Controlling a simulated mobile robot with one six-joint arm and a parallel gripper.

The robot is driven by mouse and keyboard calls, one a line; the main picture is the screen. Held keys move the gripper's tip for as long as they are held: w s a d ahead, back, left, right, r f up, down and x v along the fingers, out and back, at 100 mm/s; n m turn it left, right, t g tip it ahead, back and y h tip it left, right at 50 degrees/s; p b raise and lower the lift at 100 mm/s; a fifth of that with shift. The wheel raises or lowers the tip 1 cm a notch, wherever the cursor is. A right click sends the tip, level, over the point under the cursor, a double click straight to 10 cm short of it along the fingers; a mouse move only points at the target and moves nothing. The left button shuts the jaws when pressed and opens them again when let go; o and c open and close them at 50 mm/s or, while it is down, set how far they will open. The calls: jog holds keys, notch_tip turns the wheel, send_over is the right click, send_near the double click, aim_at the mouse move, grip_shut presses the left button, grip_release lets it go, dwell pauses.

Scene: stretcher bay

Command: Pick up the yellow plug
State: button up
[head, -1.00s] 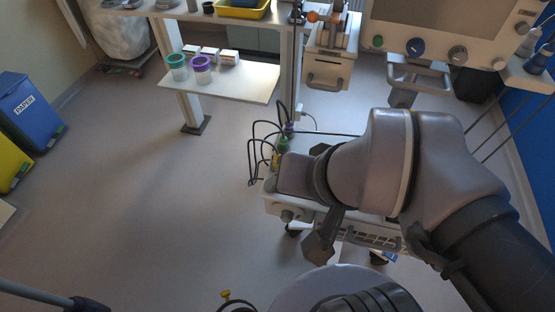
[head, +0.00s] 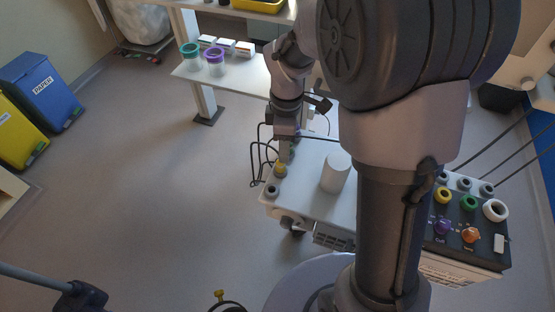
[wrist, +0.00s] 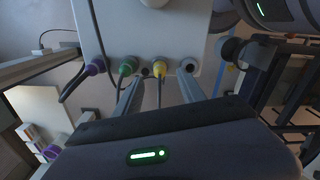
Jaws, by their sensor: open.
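The yellow plug (head: 281,169) sits in the row of sockets at the left edge of a white cart top (head: 312,190), with a dark cable. In the wrist view the yellow plug (wrist: 159,69) stands between the two finger tips, beside a green plug (wrist: 128,67) and a purple plug (wrist: 94,68). My gripper (head: 286,150) points down just at this row. Its fingers (wrist: 160,82) are spread, one on each side of the yellow plug, with visible gaps. In the head view my gripper partly hides the green and purple plugs.
A white cylinder (head: 335,172) stands on the cart right of the plugs. An empty grey socket (wrist: 189,66) is beside the yellow plug. Black cables loop off the cart's left side.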

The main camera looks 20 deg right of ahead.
aim_at(281, 167)
notch_tip(281, 167, down, 3)
jog(key=shift+f+b, duration=0.1)
jog(key=shift+b, duration=0.3)
jog(key=f+b, duration=0.2)
jog(key=f, duration=0.1)
jog(key=f+b, duration=0.1)
jog(key=f, duration=0.1)
jog(key=shift+w+a+f, duration=0.2)
jog(key=shift+w+a, duration=0.1)
jog(key=shift+a, duration=0.05)
jog(key=shift+r, duration=0.15)
jog(key=shift+c, duration=0.9)
grip_shut()
